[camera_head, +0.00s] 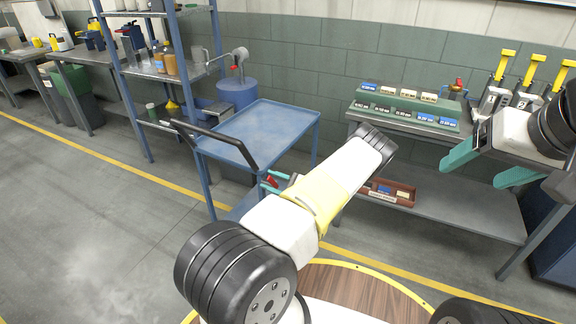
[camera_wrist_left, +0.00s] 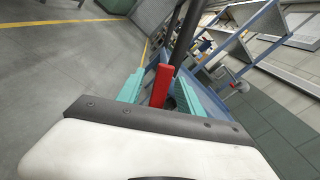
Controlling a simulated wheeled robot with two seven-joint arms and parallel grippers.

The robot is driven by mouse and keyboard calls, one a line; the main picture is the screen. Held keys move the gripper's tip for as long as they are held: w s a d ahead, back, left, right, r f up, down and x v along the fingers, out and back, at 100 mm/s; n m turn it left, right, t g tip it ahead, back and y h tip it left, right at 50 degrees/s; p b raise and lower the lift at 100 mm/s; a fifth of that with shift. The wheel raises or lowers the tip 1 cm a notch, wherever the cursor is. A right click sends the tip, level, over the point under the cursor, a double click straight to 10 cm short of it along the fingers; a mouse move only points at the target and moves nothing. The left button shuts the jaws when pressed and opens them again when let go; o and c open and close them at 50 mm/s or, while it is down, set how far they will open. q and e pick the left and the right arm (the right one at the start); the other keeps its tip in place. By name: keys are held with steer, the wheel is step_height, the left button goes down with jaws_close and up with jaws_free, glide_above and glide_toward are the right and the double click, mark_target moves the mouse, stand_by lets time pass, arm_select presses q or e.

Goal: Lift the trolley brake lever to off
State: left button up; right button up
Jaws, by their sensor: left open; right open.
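The blue trolley (camera_head: 255,135) stands left of centre in the head view, with a black push handle (camera_head: 205,140) on its near left side. The red brake lever (camera_head: 272,181) shows small beside the trolley, between the teal fingers of my left gripper (camera_head: 268,182). In the left wrist view the red lever (camera_wrist_left: 161,85) stands up between the two open fingers of my left gripper (camera_wrist_left: 158,88); whether either finger touches it I cannot tell. My right gripper (camera_head: 490,165) is open and empty, out at the right.
A blue shelf rack (camera_head: 150,68) stands behind the trolley, with a blue pump canister (camera_head: 238,93) beside it. A workbench (camera_head: 440,140) with label trays is along the wall to the right. The floor at the left is clear.

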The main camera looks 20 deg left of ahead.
arm_select(q)
steer(key=shift+s+d, duration=0.2)
steer(key=shift+d, duration=0.8)
steer(key=d, duration=0.4)
steer(key=s+d, duration=0.1)
steer(key=d, duration=0.1)
steer(key=shift+a+r, duration=0.1)
stand_by(0.4)
